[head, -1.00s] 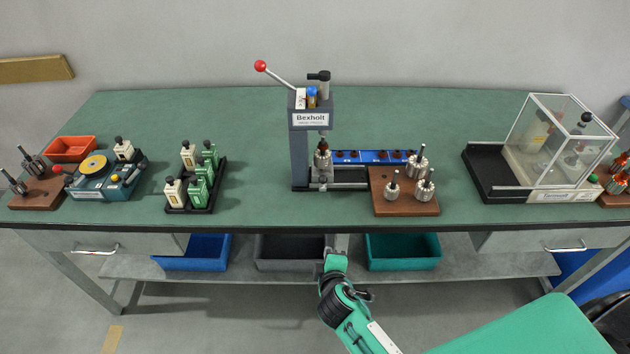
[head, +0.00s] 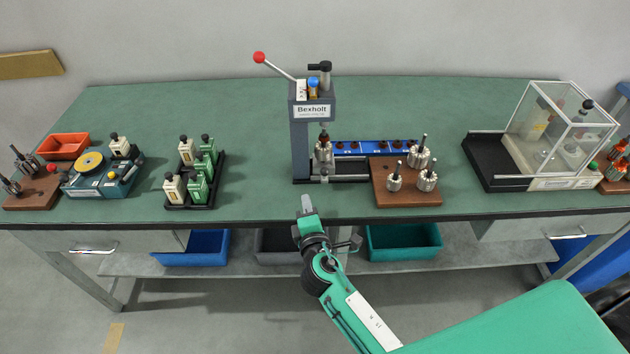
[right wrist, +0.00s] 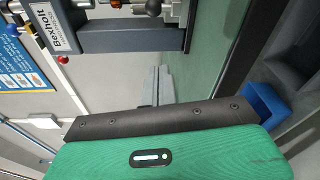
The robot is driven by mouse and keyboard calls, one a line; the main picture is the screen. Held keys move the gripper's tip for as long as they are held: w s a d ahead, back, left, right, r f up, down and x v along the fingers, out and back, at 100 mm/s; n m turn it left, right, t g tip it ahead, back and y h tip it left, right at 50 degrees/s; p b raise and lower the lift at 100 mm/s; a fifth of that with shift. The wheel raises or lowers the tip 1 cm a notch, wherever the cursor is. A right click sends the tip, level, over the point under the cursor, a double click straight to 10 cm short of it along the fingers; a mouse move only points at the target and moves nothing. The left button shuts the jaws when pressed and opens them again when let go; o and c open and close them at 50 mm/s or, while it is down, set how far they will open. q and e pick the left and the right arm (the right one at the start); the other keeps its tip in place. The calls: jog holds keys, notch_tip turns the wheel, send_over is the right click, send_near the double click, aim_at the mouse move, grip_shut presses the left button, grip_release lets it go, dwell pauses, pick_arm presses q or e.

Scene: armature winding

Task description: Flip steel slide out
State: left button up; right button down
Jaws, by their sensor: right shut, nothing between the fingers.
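The grey Bexholt press (head: 300,140) stands upright at the middle of the bench. It also shows at the top of the right wrist view (right wrist: 120,38). A steel part (head: 325,171), which looks like the slide, sits low at its base, below an armature (head: 323,150) under the ram. I cannot tell the slide's exact outline. My right gripper (head: 306,200) is shut and empty, just in front of the press at the bench's front edge, apart from it. Its fingers show in the right wrist view (right wrist: 160,80). My left gripper is out of view.
A wooden block (head: 408,195) with several armatures stands right of the press. A blue rack (head: 372,147) lies behind it. A black tray (head: 194,202) of bottles stands left. A clear-walled case (head: 548,150) stands right. Green bench top is free between the press and the bottles.

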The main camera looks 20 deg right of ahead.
aim_at(300, 168)
jog(key=shift+w, duration=0.3)
jog(key=w, duration=0.2)
jog(key=w+p, duration=0.1)
jog(key=w, duration=0.1)
jog(key=shift+d, duration=0.3)
jog(key=w, duration=0.3)
jog(key=w+d, duration=0.1)
jog(key=w, duration=0.1)
jog(key=shift+w+f+p, duration=0.25)
jog(key=shift+w+p, duration=0.05)
jog(key=shift+p, duration=0.1)
jog(key=s+d, duration=0.1)
jog(key=s+d+p, duration=0.1)
jog(key=d, duration=0.1)
jog(key=shift+r+p, duration=0.3)
jog(key=shift+r, duration=0.05)
jog(key=shift+s+d, duration=0.1)
jog(key=shift+d, duration=0.1)
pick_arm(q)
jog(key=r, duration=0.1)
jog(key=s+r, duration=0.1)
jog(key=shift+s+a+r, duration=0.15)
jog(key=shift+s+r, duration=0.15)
pick_arm(e)
jog(key=shift+f, duration=0.1)
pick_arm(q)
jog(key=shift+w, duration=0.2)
